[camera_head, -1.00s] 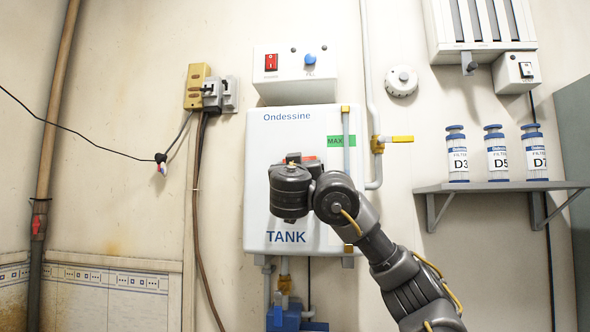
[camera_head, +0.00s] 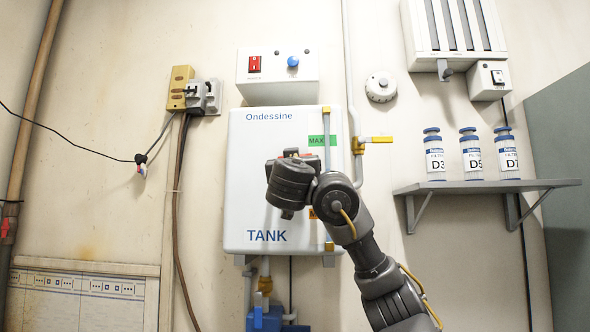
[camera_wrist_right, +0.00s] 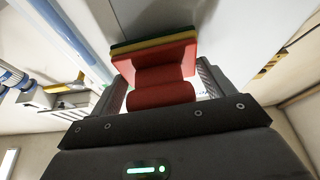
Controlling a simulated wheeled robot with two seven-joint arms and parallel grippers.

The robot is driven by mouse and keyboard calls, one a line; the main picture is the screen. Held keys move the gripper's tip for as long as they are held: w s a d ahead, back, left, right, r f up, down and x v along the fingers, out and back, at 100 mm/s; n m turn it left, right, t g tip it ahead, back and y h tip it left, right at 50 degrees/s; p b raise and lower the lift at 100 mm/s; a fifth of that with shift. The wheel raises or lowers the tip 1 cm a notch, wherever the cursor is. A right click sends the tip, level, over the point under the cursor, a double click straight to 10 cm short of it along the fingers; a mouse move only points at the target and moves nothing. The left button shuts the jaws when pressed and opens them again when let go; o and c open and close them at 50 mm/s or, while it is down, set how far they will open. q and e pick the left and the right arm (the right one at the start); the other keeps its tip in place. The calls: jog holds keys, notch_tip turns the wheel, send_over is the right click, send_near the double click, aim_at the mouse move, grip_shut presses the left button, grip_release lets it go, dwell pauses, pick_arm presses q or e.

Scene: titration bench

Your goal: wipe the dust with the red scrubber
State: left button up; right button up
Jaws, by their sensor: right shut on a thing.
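The red scrubber (camera_wrist_right: 160,95) shows in the right wrist view, with a red grip and a wider red pad edged by yellow and green layers. My right gripper (camera_wrist_right: 162,76) is shut on its red grip, with one finger on each side. In the head view my right wrist stands in front of the white tank (camera_head: 245,190) and hides most of the gripper and scrubber. Whether the pad touches the tank cannot be told. I cannot make out any dust clearly. My left gripper is not in view.
A yellow-handled valve (camera_head: 372,140) and pipe run right of the tank. A shelf (camera_head: 490,187) with labelled filter bottles (camera_head: 472,155) is further right. A switch box (camera_head: 278,76) hangs above the tank. A cable (camera_head: 70,132) hangs at left. Blue fittings (camera_head: 265,318) lie below.

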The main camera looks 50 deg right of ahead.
jog(key=shift+s+a+b, duration=0.45)
jog(key=shift+a+b, duration=0.2)
jog(key=shift+a, duration=0.1)
jog(key=shift+s+a+b, duration=0.5)
jog(key=shift+a+b, duration=0.15)
jog(key=shift+a, duration=0.05)
jog(key=shift+s+a+b, duration=0.45)
jog(key=shift+a+b, duration=0.2)
jog(key=shift+a, duration=0.1)
jog(key=shift+f, duration=0.1)
jog(key=shift+s+a+f+b, duration=0.2)
jog(key=shift+s+f+b, duration=0.05)
jog(key=shift+s+b, duration=0.35)
jog(key=shift+s+a+f+b, duration=0.15)
jog(key=shift+s+f+b, duration=0.05)
jog(key=shift+s+b, duration=0.3)
jog(key=shift+r, duration=0.1)
